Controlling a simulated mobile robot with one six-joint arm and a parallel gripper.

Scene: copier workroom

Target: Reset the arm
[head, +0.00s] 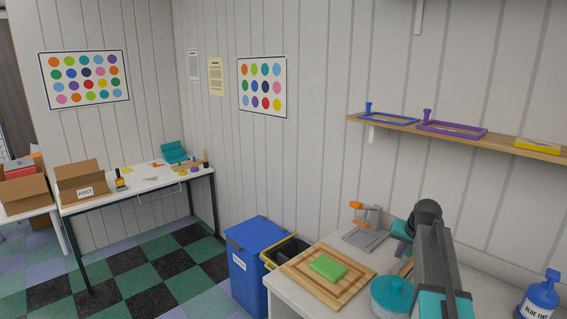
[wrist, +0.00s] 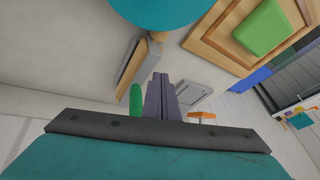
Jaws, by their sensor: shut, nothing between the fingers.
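My arm reaches over the white counter (head: 285,290) at the right of the head view. My gripper (head: 400,248) is partly hidden behind my arm there. In the wrist view my gripper (wrist: 163,80) shows its two grey fingers together, with nothing between them. The fingers point over the counter top, close to a small wooden item (wrist: 138,68) and a green item (wrist: 136,102) that I cannot identify.
A green block (head: 327,267) lies on a wooden board (head: 300,282). A teal round container (head: 392,297) stands near my arm. A grey device with an orange handle (head: 357,206) stands behind. A blue bin (head: 250,265) is left of the counter. A shelf (head: 400,127) hangs above.

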